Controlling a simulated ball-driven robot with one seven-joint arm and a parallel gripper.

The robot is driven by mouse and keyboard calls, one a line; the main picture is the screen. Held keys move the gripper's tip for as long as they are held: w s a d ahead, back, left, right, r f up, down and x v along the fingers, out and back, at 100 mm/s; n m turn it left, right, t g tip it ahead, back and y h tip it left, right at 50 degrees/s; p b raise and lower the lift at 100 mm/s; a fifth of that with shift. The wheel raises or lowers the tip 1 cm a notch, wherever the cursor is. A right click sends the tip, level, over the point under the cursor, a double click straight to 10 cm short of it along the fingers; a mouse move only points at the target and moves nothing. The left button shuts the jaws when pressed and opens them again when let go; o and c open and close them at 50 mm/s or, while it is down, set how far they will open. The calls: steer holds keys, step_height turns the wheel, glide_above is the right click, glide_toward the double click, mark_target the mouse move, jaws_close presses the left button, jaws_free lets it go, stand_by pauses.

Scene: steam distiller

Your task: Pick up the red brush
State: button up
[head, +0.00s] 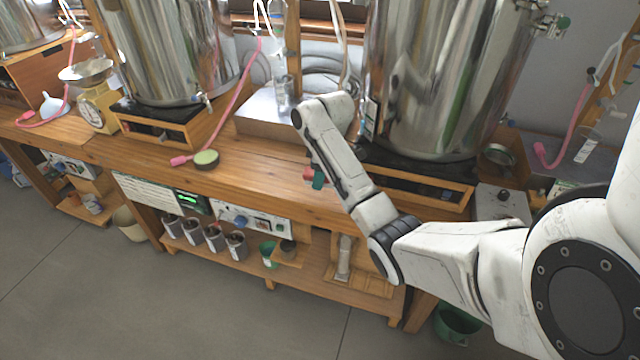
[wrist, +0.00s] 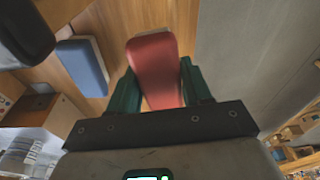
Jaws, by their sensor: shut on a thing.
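The red brush (wrist: 154,62) is in the wrist view, a rounded red block between the two green fingers of my gripper (wrist: 158,88). The fingers are shut on its sides. In the head view only a small bit of the red brush (head: 308,173) shows, beside the green fingertips of my gripper (head: 317,180), near the front edge of the wooden bench. My arm hides most of the gripper there. The brush's underside is hidden, and I cannot tell whether it touches the bench.
A blue block (wrist: 82,67) lies left of the red brush in the wrist view, with a dark object (wrist: 24,32) beyond it. Large steel vessels (head: 440,75) stand behind on the wooden bench (head: 250,178). A round green-topped item (head: 206,158) sits left on it. Open floor lies in front.

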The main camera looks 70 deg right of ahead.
steer(key=s+a+r+p, duration=0.7)
steer(key=s+r+p, duration=0.2)
steer(key=s+p, duration=0.1)
steer(key=shift+s+a+p, duration=0.3)
steer(key=shift+s+p, duration=0.05)
steer(key=shift+s, duration=0.4)
